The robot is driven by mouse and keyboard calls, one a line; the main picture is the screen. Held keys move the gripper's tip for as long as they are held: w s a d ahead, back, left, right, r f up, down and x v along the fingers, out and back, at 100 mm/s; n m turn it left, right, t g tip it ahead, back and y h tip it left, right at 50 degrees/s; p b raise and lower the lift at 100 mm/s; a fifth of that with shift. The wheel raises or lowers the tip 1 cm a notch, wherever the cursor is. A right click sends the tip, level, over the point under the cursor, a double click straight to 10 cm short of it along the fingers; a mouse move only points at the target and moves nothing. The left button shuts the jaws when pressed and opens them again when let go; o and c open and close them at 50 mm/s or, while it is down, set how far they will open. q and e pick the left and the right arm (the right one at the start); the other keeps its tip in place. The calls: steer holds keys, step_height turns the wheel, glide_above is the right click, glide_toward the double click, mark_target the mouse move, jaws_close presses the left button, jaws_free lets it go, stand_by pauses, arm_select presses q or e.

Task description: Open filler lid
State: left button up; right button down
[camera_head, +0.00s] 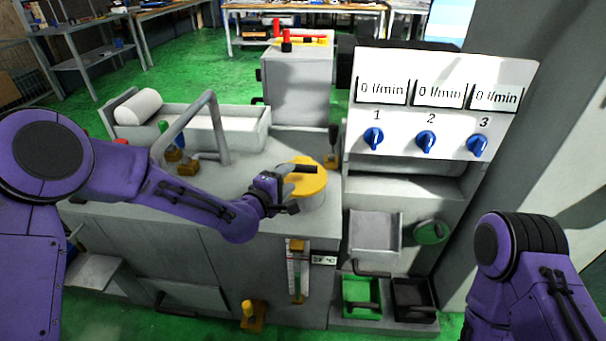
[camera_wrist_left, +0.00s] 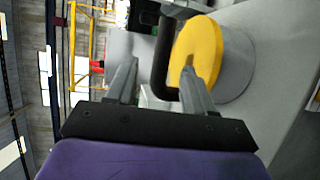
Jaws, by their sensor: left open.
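The yellow round filler lid (camera_head: 311,186) sits on a grey cylindrical neck on the machine's top. It has a black bar handle (camera_head: 300,169). My left gripper (camera_head: 286,193) is at the left edge of the lid, with its fingers pointing towards it. In the left wrist view the fingers (camera_wrist_left: 159,68) are apart. The black handle (camera_wrist_left: 164,60) shows in the gap between them, and the yellow lid (camera_wrist_left: 208,42) shows behind the right finger. I cannot tell whether a finger touches the handle. My right arm shows at the lower right, its gripper out of frame.
A bent grey pipe (camera_head: 184,121) rises left of the lid. A panel with blue knobs (camera_head: 427,140) and flow displays stands to the right. Below it are a grey tray (camera_head: 375,235) and small green and black bins. A gauge (camera_head: 297,270) hangs on the front.

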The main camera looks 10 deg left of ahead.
arm_select(q)
glide_above(304, 182)
step_height(304, 182, down, 2)
steer(key=shift+p, duration=0.45)
jaws_close()
steer(key=shift+r, duration=0.1)
